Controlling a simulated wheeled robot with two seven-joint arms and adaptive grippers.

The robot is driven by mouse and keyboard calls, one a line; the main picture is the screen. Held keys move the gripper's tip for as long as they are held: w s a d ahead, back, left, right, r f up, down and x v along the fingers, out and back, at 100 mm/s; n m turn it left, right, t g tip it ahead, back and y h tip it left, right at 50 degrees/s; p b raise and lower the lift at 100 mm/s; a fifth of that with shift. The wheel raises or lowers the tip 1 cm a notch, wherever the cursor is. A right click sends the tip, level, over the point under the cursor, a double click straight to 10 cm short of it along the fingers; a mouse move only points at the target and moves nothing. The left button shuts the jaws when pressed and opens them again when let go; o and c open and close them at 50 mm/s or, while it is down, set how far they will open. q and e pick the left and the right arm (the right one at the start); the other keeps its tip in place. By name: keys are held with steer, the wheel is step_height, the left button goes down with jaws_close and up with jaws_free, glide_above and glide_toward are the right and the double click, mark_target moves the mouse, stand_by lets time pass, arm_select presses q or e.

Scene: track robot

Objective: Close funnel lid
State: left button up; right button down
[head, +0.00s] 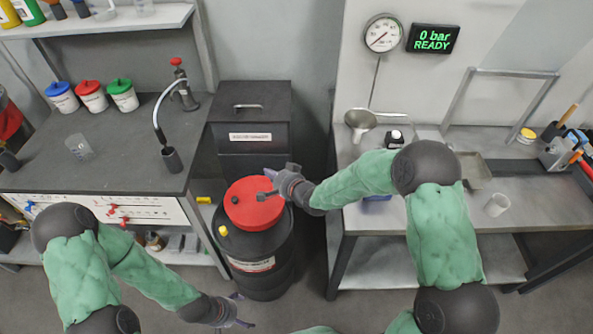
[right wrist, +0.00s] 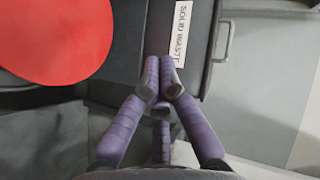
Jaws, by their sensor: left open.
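The red round funnel lid (head: 252,208) lies flat, as far as I can see, on top of a black drum (head: 262,268). A dark piece sits at its right edge beside my right gripper. My right gripper (head: 270,172) is just behind and right of the lid. In the right wrist view its purple fingers (right wrist: 162,68) come together at the tips with nothing seen between them, and the red lid (right wrist: 50,38) is at upper left, apart from the fingers. My left gripper (head: 242,310) is open and empty, low in front of the drum. Contact with the lid cannot be seen.
A black solid waste bin (head: 250,105) stands behind the drum; its label (right wrist: 182,35) shows in the wrist view. A dark counter (head: 110,160) is at left, a grey bench (head: 420,215) at right. A yellow cap (head: 223,231) sits on the drum's left side.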

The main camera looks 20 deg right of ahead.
steer(key=w+a+f+n+g+h+p, duration=0.1)
steer(key=a+p, duration=0.1)
steer(key=a, duration=0.3)
steer(key=n+g+h+p, duration=0.2)
steer(key=h+p, duration=0.2)
steer(key=p, duration=0.1)
glide_above(234, 206)
steer(key=f, duration=1.1)
steer(key=shift+d, duration=0.25)
steer(key=shift+a+f+b, duration=0.35)
steer(key=shift+f+b, duration=0.05)
steer(key=shift+f, duration=0.4)
